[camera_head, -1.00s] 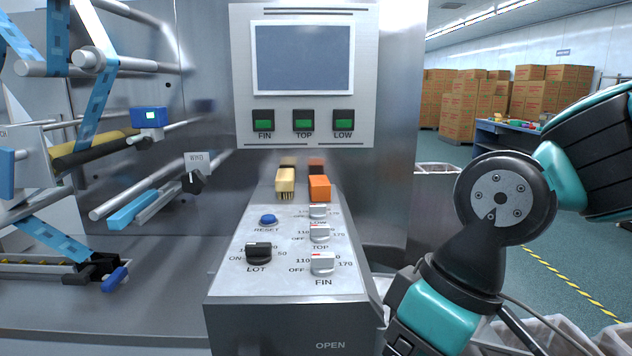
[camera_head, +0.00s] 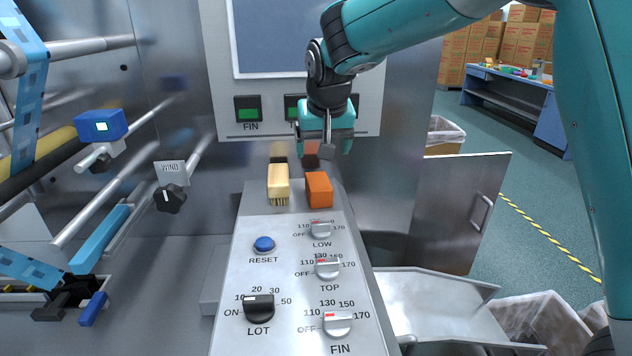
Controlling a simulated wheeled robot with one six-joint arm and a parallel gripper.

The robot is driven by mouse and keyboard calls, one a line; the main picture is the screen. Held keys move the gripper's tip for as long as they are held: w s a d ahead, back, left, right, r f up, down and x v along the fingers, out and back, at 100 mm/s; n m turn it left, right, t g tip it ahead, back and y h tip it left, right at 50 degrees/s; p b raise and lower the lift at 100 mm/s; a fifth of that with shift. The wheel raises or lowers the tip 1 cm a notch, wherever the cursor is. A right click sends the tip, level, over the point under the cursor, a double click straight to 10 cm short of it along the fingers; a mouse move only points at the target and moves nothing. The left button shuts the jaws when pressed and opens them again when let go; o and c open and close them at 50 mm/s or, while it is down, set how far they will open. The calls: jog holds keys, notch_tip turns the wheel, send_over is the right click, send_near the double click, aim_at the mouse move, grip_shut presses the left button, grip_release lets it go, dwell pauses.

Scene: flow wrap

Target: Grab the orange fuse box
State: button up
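The orange fuse box (camera_head: 319,190) stands on the far end of the sloped control panel (camera_head: 300,213), against the machine's upright steel face. My gripper (camera_head: 326,150) hangs above and a little behind it in the picture, pointing downward, with a visible gap between them. The gripper is teal and dark grey. It holds nothing that I can see, and its finger spacing is unclear from this angle. A dark orange reflection of the box shows in the steel behind it.
A cream brush (camera_head: 279,185) stands close to the left of the box. The reset button (camera_head: 264,244), LOT knob (camera_head: 259,307) and LOW, TOP and FIN knobs (camera_head: 338,323) lie nearer. The display panel (camera_head: 366,110) is behind my gripper. An open steel door (camera_head: 440,215) stands at right.

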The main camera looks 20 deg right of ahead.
aim_at(319, 181)
jog(key=p+x, duration=0.1)
jog(key=x, duration=0.6)
jog(key=shift+p, duration=0.3)
jog(key=shift+s+p+x, duration=0.2)
jog(key=shift+p+x, duration=0.5)
jog(key=shift+x, duration=0.6)
jog(key=shift+s+p+x, duration=0.2)
jog(key=shift+p+x, duration=0.45)
jog(key=shift+x, duration=0.65)
jog(key=shift+f, duration=0.15)
jog(key=c, duration=1.1)
jog(key=shift+o, duration=0.2)
